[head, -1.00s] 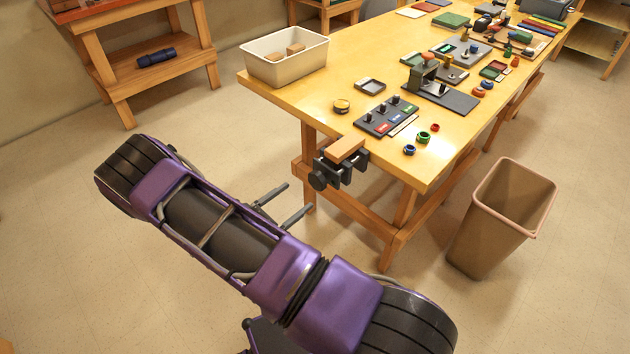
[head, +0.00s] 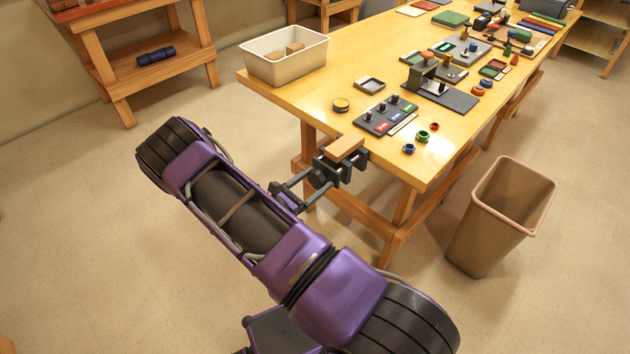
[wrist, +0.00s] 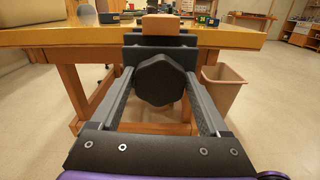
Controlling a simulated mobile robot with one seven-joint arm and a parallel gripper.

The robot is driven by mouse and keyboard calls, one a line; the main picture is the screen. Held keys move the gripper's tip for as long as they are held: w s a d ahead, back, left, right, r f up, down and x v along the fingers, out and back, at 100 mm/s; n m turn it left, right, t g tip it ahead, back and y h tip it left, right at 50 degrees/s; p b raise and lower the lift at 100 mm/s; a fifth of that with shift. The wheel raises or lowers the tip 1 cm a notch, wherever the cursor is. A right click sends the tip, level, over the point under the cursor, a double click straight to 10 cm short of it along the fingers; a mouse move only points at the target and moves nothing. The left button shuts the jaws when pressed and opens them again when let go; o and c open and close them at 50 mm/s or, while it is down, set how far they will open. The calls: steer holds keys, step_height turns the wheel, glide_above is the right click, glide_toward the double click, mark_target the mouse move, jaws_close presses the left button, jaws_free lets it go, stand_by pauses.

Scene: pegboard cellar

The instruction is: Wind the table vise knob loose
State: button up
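The table vise (head: 345,165) is clamped to the near corner edge of the yellow workbench, with a wooden block (head: 345,148) on top. Its dark, many-sided knob (wrist: 158,80) faces my wrist camera in the middle of the wrist view. My gripper (head: 319,178) is at the knob, with one finger on each side of it. In the wrist view the fingers (wrist: 158,88) stand wide apart, left and right of the knob. Thin gaps seem to show beside the knob; I cannot tell whether either finger touches it. The screw behind the knob is hidden.
The workbench (head: 255,88) carries a white bin (head: 285,68), a dark panel with several small knobs (head: 385,117) and small coloured rings. A tan waste bin (head: 500,215) stands on the floor to the right. The floor left of my arm is clear.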

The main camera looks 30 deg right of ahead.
steer(key=c, duration=0.9)
steer(key=shift+n, duration=0.3)
steer(key=n, duration=0.5)
steer(key=shift+n+b, duration=0.3)
steer(key=shift+b, duration=0.05)
steer(key=n, duration=1.2)
steer(key=shift+n+p, duration=0.3)
steer(key=shift+p, duration=0.05)
steer(key=n, duration=0.5)
steer(key=shift+n, duration=0.4)
